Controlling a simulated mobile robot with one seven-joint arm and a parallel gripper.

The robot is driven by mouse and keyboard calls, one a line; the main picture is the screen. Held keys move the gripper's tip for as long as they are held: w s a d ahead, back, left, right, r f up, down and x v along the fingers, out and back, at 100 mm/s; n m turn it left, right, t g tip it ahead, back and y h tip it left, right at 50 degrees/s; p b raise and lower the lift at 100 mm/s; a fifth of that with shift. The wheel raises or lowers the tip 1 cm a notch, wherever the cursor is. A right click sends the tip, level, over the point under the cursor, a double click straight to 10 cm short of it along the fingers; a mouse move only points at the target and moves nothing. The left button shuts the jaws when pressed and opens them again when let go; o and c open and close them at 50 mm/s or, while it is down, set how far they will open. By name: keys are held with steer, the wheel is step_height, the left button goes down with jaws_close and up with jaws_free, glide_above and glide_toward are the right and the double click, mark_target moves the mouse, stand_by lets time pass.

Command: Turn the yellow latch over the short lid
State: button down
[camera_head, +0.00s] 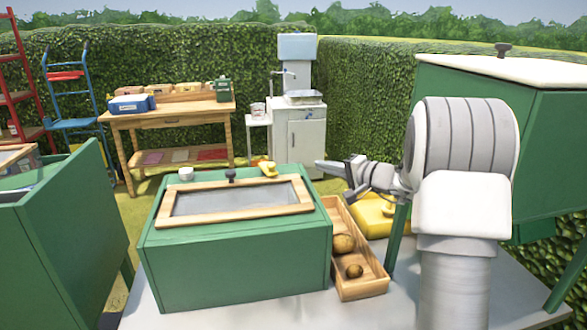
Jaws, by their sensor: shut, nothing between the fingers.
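A green box (235,265) stands on a pale grey bench top in the middle. On its top lies a lid with a wooden frame (222,217) around a grey panel, with a dark knob (231,175) at the far edge. The small yellow latch (267,168) is at the far right of this lid. Its exact angle is too small to tell. A small white round piece (186,173) is at the far left. My gripper (319,168) is to the right of the yellow latch, apart from it, with its fingers pointing left, shut and empty.
A wooden tray (362,289) with round brown items sits right of the box. A yellow object (373,214) lies behind it. Green boxes stand at left (65,235) and right (540,150). A wooden table (170,116) and white cabinet (299,138) are farther back.

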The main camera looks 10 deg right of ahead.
steer(key=x, duration=1)
steer(key=shift+s+a, duration=0.1)
steer(key=shift+a, duration=0.05)
steer(key=shift+a+f, duration=0.15)
steer(key=shift+a, duration=0.45)
steer(key=shift+a+f, duration=0.15)
steer(key=shift+a, duration=0.4)
steer(key=shift+w+a+f, duration=0.2)
steer(key=shift+a, duration=0.4)
steer(key=shift+f+b, duration=0.1)
steer(key=shift+b, duration=0.3)
